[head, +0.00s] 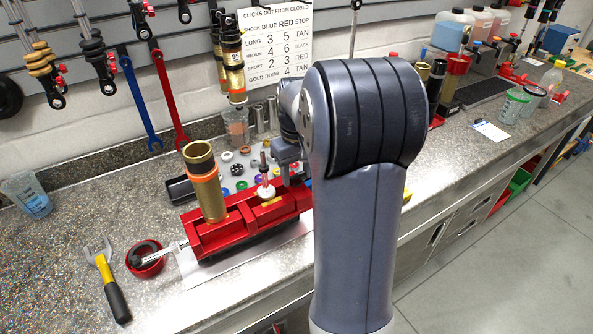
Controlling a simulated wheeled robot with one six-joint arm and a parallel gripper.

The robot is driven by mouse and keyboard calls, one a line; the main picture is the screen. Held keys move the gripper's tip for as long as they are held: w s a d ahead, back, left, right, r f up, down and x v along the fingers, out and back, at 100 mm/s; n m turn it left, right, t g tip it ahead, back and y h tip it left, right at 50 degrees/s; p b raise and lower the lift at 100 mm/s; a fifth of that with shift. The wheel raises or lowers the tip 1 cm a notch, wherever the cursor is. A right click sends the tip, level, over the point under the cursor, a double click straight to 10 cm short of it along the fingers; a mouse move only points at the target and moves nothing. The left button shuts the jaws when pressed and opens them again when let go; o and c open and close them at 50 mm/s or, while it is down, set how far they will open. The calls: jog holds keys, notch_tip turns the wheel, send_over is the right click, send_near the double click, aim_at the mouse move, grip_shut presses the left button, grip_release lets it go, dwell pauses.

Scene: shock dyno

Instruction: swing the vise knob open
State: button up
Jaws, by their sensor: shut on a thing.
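The red vise (245,222) lies on the bench. A thin shaft with a white disc (265,190) stands at the vise's right part. My gripper (289,172) is only partly visible, low by the vise's right end and far from this knob. My arm hides much of it. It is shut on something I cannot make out.
A yellow-and-black wrench (106,280) lies left of the knob. A clear cup (28,195) stands further left. Small coloured rings (238,170) lie behind the vise. Blue (140,100) and red (168,100) wrenches hang on the wall.

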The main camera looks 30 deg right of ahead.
aim_at(296, 175)
dwell(0.5)
jog(key=o, duration=1)
notch_tip(296, 175, up, 11)
jog(key=shift+f+b, duration=0.1)
jog(key=shift+b, duration=0.3)
notch_tip(296, 175, down, 11)
jog(key=shift+p, duration=0.4)
